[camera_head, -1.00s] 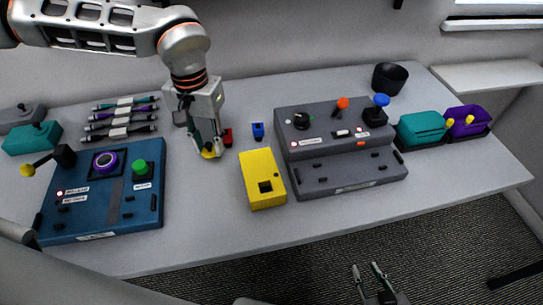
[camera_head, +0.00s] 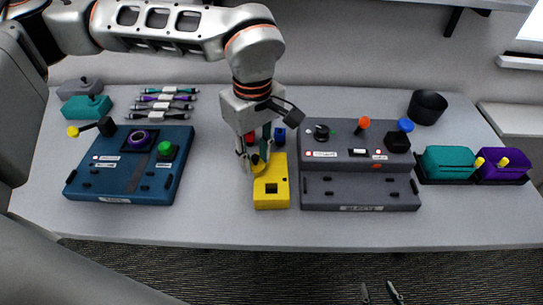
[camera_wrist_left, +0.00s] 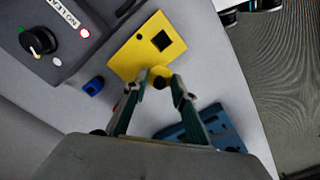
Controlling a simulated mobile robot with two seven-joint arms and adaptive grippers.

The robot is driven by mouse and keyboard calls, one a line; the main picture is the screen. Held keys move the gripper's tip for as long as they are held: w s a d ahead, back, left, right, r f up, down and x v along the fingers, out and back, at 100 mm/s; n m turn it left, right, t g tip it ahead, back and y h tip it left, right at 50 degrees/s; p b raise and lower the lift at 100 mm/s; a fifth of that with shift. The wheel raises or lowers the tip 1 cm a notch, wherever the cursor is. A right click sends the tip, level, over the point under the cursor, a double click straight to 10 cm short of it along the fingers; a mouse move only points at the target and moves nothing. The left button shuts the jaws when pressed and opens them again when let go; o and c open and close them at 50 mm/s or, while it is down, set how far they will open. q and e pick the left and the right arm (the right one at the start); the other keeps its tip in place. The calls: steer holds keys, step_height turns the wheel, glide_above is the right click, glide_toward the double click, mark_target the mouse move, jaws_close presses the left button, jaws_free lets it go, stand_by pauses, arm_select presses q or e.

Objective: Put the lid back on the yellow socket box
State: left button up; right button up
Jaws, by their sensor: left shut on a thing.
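The yellow socket box (camera_head: 273,201) lies on the table, left of the grey control panel, with a dark square opening in its top. It also shows in the left wrist view (camera_wrist_left: 136,62). My left gripper (camera_head: 257,168) points down at the box's far left corner, shut on a small yellow piece, apparently the lid (camera_wrist_left: 160,76). The fingers partly hide this piece, and I cannot tell whether it touches the box. The square opening is uncovered. My right gripper (camera_head: 380,293) is at the bottom edge, away from the table, with its fingers apart and empty.
The grey panel (camera_head: 360,190) stands close right of the box, the blue panel (camera_head: 125,185) to the left. A small blue block (camera_head: 280,135) and a red one (camera_head: 250,137) lie behind the box. Bare table lies between the box and the blue panel.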

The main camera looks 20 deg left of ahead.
arm_select(q)
steer(key=s+d+r+n, duration=0.2)
steer(key=d+r+n, duration=0.15)
steer(key=n, duration=0.35)
steer(key=shift+n, duration=0.3)
steer(key=shift+d+f+b, duration=0.2)
steer(key=shift+f+b, duration=0.45)
steer(key=shift+f, duration=0.9)
steer(key=shift+d+f+b, duration=0.15)
steer(key=shift+f+b, duration=0.5)
steer(key=shift+f, duration=0.85)
steer(key=shift+f+b, duration=0.3)
steer(key=shift+f, duration=0.3)
steer(key=shift+c, duration=0.2)
